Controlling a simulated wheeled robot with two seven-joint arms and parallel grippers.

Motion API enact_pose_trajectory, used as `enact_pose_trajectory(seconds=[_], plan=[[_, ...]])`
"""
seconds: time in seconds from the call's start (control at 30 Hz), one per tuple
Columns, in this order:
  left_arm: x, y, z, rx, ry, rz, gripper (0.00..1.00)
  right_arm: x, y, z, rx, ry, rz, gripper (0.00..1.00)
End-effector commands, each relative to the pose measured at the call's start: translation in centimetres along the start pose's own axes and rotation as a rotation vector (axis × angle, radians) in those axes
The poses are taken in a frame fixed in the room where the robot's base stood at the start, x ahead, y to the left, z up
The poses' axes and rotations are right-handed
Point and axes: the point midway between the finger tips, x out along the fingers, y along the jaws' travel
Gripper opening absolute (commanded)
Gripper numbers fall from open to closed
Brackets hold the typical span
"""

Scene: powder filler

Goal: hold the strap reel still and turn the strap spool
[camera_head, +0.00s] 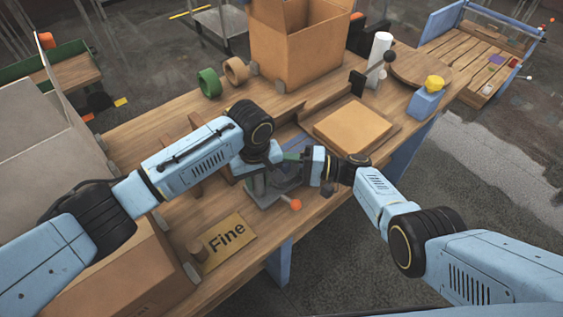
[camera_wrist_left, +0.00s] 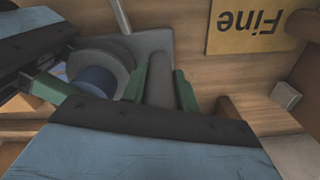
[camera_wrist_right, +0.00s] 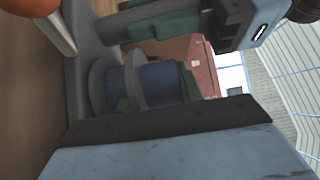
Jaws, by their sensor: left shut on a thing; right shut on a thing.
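The strap reel (camera_head: 265,195) is a grey stand at the front edge of the wooden table. Its upright post (camera_wrist_left: 160,75) stands between the green fingers of my left gripper (camera_wrist_left: 162,88), which is shut on it. The strap spool (camera_wrist_right: 155,84), a blue drum with grey round flanges, also shows in the left wrist view (camera_wrist_left: 95,78). My right gripper (camera_head: 308,165) reaches it from the right and is shut on it. The exact contact is partly hidden by the flange. My left gripper's green finger (camera_wrist_right: 165,25) shows at the top of the right wrist view.
An orange knob (camera_head: 296,204) on a lever sticks out at the front. A "Fine" sign (camera_head: 228,238) lies to the left. A flat carton (camera_head: 352,134) is at the right, an open box (camera_head: 290,45) behind, and green (camera_head: 209,83) and tan (camera_head: 236,71) tape rolls beside it.

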Motion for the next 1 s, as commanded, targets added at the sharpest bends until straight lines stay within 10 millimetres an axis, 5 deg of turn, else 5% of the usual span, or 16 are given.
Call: enact_pose_trajectory(seconds=[0.37, 1.0], plan=[[0.27, -0.21, 0.02, -0.003, -0.001, -0.007, 0.0, 0.54, -0.35, 0.19, -0.004, 0.105, -0.015, 0.14], [0.36, -0.23, 0.05, -0.003, -0.001, -0.007, 0.0, 0.58, -0.67, 0.07, 0.002, 0.542, -0.022, 0.14]])
